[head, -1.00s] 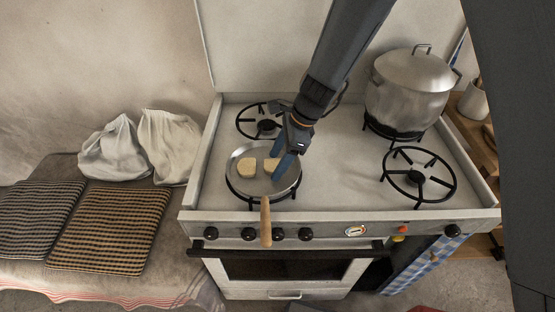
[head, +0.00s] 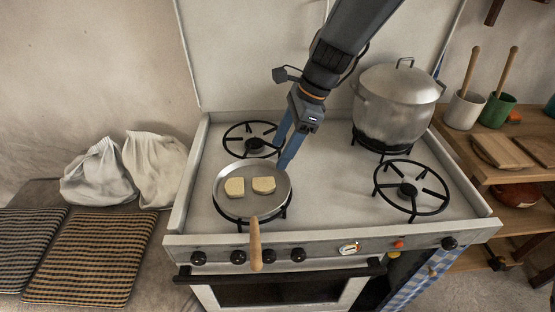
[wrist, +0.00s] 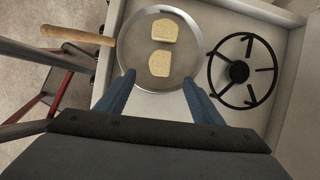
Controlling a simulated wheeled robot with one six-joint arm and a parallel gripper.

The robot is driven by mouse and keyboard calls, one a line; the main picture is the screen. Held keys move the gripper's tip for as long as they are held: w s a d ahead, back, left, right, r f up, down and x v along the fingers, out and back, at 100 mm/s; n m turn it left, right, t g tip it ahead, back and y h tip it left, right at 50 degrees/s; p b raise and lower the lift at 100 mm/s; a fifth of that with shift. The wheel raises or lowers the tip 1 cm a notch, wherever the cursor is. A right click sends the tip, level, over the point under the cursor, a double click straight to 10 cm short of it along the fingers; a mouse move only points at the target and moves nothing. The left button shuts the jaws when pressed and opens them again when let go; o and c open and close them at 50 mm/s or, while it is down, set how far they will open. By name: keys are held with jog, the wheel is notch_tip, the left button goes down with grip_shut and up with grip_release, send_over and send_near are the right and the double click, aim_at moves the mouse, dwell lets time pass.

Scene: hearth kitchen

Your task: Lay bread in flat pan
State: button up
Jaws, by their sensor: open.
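Two pale bread slices lie flat and apart in the flat pan (head: 250,205). The left slice (head: 234,187) and the right slice (head: 264,185) sit side by side in the head view. In the wrist view they show as an upper slice (wrist: 164,31) and a lower slice (wrist: 161,64). The pan is on the front left burner, its wooden handle (head: 255,245) pointing to the stove front. My gripper (head: 283,158) is open and empty, with its blue fingers above the pan's back right rim. In the wrist view the open fingers (wrist: 158,84) are apart, with nothing between them.
A large lidded pot (head: 397,105) stands on the back right burner. The front right burner (head: 411,190) and back left burner (head: 252,140) are empty. A wooden shelf at right holds cups (head: 464,109) and boards (head: 497,151). White sacks (head: 155,168) lie on the bench at left.

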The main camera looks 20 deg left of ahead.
jog(key=shift+d+r, duration=0.1)
jog(key=shift+r, duration=0.2)
jog(key=s+d+n+t+h, duration=0.1)
jog(key=s+d+n, duration=0.2)
jog(key=d, duration=0.8)
jog(key=s+d+f+n+t+h, duration=0.1)
jog(key=s+d+n, duration=0.2)
jog(key=d+n, duration=0.3)
jog(key=s+d+n+t+h, duration=0.1)
jog(key=s+d+n, duration=0.3)
jog(key=d, duration=1.1)
jog(key=shift+d+f+n+h, duration=0.25)
jog(key=shift+d+n+h, duration=0.05)
jog(key=shift+h, duration=0.3)
